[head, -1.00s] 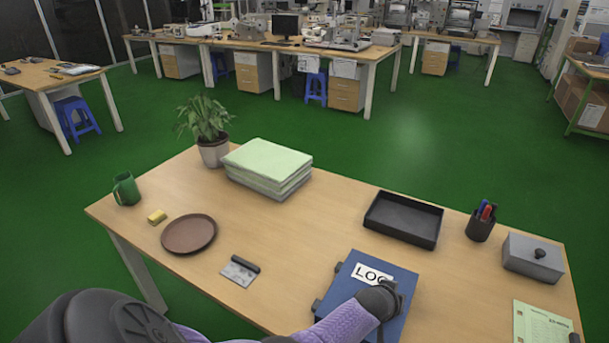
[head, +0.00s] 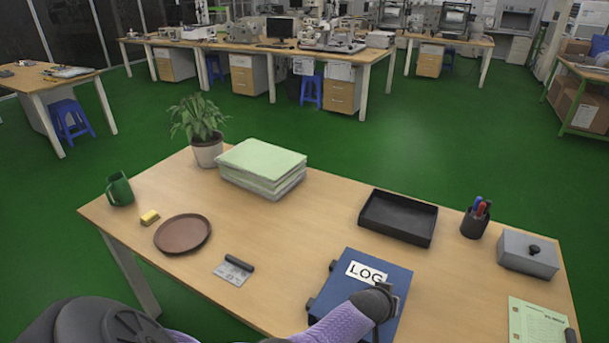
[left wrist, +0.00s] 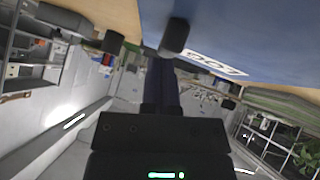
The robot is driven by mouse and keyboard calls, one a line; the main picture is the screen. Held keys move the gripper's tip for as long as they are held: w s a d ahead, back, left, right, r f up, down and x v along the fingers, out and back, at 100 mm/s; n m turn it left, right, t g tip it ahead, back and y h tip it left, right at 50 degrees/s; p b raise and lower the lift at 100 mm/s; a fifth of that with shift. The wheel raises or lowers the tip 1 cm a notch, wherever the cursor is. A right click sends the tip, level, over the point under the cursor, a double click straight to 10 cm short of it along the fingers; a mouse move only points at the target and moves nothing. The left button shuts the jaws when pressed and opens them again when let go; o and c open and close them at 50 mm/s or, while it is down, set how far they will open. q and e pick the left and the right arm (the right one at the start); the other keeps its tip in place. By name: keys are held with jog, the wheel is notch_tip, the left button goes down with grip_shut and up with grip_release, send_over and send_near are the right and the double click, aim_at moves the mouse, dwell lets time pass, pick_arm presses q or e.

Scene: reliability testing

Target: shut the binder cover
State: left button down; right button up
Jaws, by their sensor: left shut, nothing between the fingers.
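The blue binder (head: 372,278) lies at the front of the wooden table, its cover face up with a white LOG label (head: 366,271). The cover looks flat and down over the binder; a small gap at its edge cannot be judged. My left gripper (head: 389,297) is shut and empty, over the right part of the cover just below the label; touch cannot be told. In the left wrist view the blue cover (left wrist: 235,35) fills the upper right, with the dark fingertips (left wrist: 173,37) close against it. My right gripper is not in view.
A black tray (head: 398,218), pen cup (head: 475,222) and grey box (head: 528,255) stand behind and right of the binder. A printed sheet (head: 537,322) lies at right. A scraper (head: 234,270), brown plate (head: 182,234) and green-covered stack (head: 262,167) are at left.

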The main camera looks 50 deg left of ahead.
pick_arm(q)
jog(key=shift+s+f, duration=0.15)
